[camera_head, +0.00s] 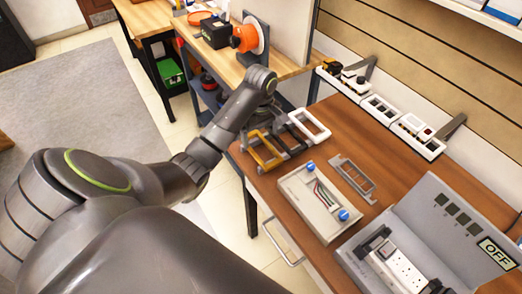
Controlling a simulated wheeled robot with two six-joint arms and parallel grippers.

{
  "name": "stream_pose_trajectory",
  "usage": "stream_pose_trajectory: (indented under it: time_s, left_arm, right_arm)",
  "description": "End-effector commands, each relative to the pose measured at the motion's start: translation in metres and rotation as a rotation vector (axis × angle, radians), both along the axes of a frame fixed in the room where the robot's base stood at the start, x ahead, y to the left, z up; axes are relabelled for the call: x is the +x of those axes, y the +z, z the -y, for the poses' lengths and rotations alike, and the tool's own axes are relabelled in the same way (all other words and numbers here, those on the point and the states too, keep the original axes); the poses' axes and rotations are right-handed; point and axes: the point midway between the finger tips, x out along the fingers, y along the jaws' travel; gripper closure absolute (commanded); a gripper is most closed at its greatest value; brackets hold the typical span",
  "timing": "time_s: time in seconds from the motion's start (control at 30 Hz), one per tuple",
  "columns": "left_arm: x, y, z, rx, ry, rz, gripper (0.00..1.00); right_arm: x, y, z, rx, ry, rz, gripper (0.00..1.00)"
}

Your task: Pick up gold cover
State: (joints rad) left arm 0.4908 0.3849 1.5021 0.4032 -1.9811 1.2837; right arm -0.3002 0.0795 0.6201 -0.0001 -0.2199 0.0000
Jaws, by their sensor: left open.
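The gold cover (262,151) is an open rectangular frame at the table's left edge. A dark frame (292,141) lies right beside it, and a white frame (311,124) lies beyond, to the right. My left gripper (272,124) is open just above the far end of the gold and dark frames. Its fingers are small and partly merge with the dark frame, so I cannot tell whether they touch it. The gold cover still rests on the table. My right gripper is not in view.
On the brown table (385,150) are a light box with wires and blue knobs (313,200), a grey frame (353,179) and an open grey case (440,225) marked OFF. White socket strips (380,109) line the back wall. A workbench (283,68) stands beyond.

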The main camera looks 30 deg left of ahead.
Motion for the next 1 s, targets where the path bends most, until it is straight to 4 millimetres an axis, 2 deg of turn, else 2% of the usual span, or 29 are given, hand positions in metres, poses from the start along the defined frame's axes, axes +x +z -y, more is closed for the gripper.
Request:
stream_pose_trajectory:
  time_s: [0.3, 0.6, 1.0]
  left_arm:
    - [-0.003, -0.043, 0.002, -0.001, 0.001, -0.004, 0.11]
    - [-0.002, -0.049, 0.002, 0.0, 0.0, -0.001, 0.11]
    - [-0.002, -0.048, 0.002, 0.0, 0.0, -0.001, 0.59]
  right_arm:
    - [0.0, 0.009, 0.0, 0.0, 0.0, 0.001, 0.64]
    - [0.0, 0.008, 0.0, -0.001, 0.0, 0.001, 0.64]
    - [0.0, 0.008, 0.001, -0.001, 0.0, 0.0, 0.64]
